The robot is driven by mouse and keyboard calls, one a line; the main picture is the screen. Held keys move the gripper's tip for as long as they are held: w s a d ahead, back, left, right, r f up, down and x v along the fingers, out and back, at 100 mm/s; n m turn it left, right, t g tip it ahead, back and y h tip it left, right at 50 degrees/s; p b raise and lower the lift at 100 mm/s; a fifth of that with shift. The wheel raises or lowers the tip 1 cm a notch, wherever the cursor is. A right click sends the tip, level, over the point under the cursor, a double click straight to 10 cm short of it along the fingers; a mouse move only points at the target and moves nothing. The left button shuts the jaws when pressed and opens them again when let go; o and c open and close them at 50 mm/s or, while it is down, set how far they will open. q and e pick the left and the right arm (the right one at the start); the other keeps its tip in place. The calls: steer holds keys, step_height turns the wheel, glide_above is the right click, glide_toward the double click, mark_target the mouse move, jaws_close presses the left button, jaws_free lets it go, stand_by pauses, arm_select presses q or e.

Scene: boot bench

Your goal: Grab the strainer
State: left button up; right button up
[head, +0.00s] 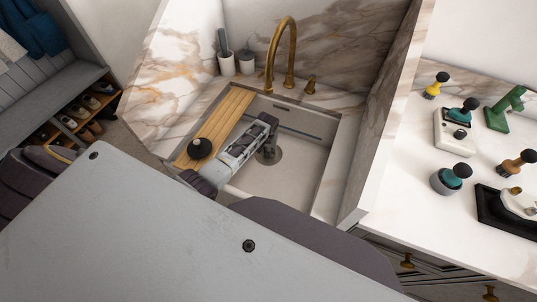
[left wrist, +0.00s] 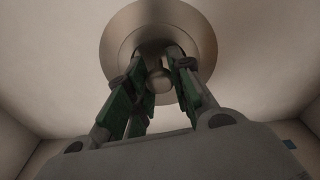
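The strainer (left wrist: 160,20) is a round metal disc with a small knob (left wrist: 159,82), set in the floor of the sink. Whether the pads touch the knob is unclear. In the head view the left gripper (head: 268,150) reaches down over the drain. My right gripper is out of view.
A brass faucet (head: 290,45) stands behind. High marble walls flank the sink. Several knobbed tools stand on the right counter (head: 400,180). The basin's right part is clear.

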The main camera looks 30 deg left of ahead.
arm_select(q)
jaws_close()
